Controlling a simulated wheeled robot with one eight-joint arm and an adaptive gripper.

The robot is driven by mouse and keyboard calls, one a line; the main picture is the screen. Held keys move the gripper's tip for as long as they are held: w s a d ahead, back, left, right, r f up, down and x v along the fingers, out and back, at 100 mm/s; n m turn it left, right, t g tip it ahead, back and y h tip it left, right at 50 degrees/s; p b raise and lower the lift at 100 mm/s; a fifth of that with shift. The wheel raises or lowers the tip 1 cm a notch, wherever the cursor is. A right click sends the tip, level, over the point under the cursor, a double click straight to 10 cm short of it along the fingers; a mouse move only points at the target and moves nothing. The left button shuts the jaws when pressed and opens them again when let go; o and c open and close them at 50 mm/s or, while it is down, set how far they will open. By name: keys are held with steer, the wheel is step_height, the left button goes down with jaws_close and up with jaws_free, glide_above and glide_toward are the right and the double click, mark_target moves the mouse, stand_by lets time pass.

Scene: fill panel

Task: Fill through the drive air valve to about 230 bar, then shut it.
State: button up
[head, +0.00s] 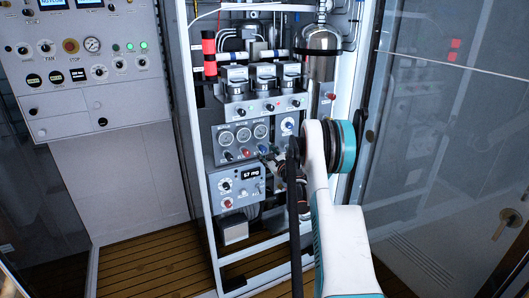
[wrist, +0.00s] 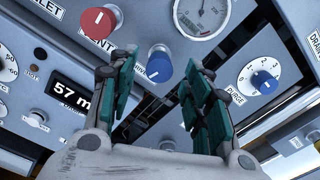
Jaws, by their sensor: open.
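My gripper (wrist: 157,84) is open, with its teal finger pads on either side of a blue knob (wrist: 159,66) in the wrist view. The knob shows beyond and between the fingertips; I cannot tell whether they touch it. A gauge (wrist: 201,14) is cut off at the top. In the head view my gripper (head: 273,158) is at the panel's knob row, below three round gauges (head: 243,136), too small to read.
A digital display (wrist: 76,94) reads 57, its unit partly covered. A purge dial (wrist: 264,82) with a blue knob lies right of my fingers. The cabinet's white frame (head: 186,120) and glass door (head: 440,150) flank the panel. Wooden floor (head: 150,265) lies below.

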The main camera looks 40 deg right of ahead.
steer(key=v, duration=0.9)
steer(key=shift+s, duration=0.1)
stand_by(1.1)
